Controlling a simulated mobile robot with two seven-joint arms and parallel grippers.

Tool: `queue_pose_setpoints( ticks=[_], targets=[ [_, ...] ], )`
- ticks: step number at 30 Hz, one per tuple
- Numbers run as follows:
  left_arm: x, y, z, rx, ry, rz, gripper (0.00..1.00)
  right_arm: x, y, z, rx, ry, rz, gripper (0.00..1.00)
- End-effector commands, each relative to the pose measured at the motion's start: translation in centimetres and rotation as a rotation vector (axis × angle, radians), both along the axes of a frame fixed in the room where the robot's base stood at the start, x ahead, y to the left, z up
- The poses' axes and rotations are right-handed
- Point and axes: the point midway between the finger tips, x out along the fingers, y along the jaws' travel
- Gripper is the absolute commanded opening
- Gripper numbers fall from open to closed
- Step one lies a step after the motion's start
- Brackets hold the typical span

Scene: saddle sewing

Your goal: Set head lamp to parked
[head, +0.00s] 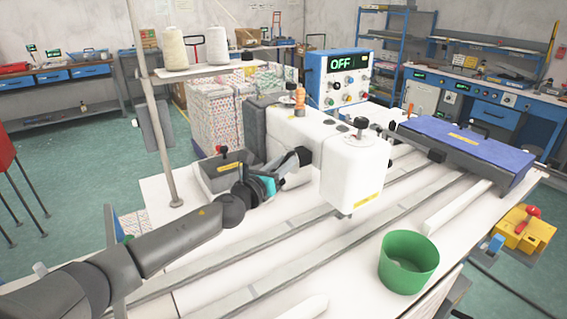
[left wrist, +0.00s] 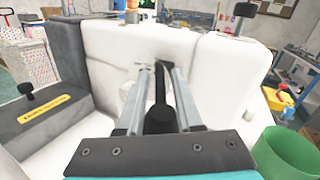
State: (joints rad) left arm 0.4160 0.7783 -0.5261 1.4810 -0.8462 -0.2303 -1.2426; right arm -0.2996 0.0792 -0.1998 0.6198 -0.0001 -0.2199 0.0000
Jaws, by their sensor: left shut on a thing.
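The white sewing machine head (head: 352,168) stands on the long white bench. My left gripper (head: 292,160) reaches in from the left to the near side of the machine's arm. In the left wrist view my left gripper (left wrist: 161,76) is shut on a slim black stem with a thicker black lower end, which looks like the head lamp (left wrist: 160,118). The lamp is close against the white machine body (left wrist: 120,60). In the head view the gripper and wrist largely cover it, so its exact angle is hard to tell. My right gripper is out of view.
A green bin (head: 408,264) stands at the bench's front right. A blue control box (head: 340,80) reading OFF stands behind the machine. A blue-topped unit (head: 468,150) lies right.

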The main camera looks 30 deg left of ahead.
Motion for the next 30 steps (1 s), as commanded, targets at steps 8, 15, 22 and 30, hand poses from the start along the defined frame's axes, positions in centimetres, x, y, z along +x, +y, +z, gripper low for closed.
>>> queue_pose_setpoints(
  ticks=[8,15,22,30],
  targets=[
    [0.0,0.1,0.0,-0.001,0.001,0.002,0.0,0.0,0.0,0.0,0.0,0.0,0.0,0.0],
    [0.0,-0.3,0.1,-0.003,0.001,0.033,0.0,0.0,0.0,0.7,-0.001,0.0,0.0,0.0],
    [0.1,-1.6,0.2,-0.008,0.005,0.146,0.0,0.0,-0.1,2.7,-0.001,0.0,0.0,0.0],
    [0.6,-3.9,0.0,-0.009,0.005,0.381,0.0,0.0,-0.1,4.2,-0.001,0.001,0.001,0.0]
  ],
)
